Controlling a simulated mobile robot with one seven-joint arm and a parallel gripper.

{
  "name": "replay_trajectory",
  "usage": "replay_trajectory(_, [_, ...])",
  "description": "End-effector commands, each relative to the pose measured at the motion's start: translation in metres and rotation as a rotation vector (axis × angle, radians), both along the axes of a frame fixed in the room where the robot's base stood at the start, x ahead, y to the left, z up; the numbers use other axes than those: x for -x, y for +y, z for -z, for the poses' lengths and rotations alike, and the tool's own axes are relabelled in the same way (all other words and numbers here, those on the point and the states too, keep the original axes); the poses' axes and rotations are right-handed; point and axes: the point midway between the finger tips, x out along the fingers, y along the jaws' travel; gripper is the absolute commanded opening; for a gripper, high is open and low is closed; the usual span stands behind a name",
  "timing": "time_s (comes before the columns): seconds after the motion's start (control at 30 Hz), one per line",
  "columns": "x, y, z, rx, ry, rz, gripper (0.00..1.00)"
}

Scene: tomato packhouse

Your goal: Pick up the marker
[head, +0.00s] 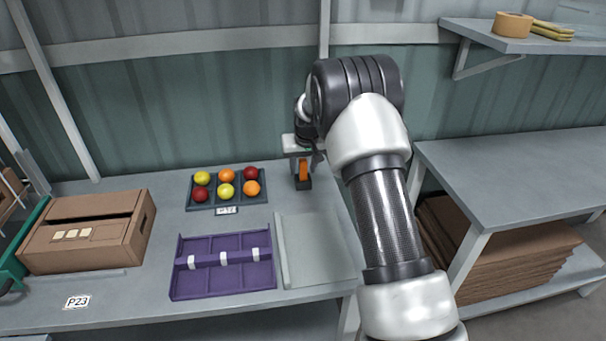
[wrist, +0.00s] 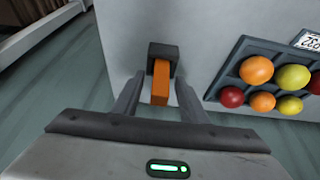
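The marker (head: 303,168) is an orange block-like stick standing upright in a small dark square holder (head: 304,184) near the table's back right corner. In the wrist view the orange marker (wrist: 160,84) lies between the two fingers of my gripper (wrist: 157,98), and the dark holder (wrist: 163,50) is beyond it. The fingers are apart, with a gap visible on each side of the marker. In the head view my gripper (head: 301,156) is above the holder, and its fingers are hard to make out.
A dark tray (head: 228,203) of red, orange and yellow tomatoes sits left of the holder. A purple divided crate (head: 185,284) and a pale flat panel (head: 315,250) lie in front. A cardboard box (head: 120,245) stands at left. A wall shelf (head: 480,28) is at upper right.

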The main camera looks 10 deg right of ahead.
Motion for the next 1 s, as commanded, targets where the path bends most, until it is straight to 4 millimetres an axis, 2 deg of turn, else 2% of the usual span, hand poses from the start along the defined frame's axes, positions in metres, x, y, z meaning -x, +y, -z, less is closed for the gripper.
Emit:
replay_trajectory(0.2, [0.000,0.000,0.000,0.000,-0.001,0.000,0.37])
replay_trajectory(0.43, [0.000,0.000,0.000,0.000,-0.001,-0.001,0.00])
replay_trajectory(0.77, [-0.001,0.000,-0.007,0.000,-0.003,-0.001,0.00])
replay_trajectory(0.87, [-0.001,0.000,-0.022,0.000,-0.005,-0.001,0.00])
replay_trajectory(1.0, [-0.002,0.000,-0.051,0.001,-0.006,-0.002,0.00])
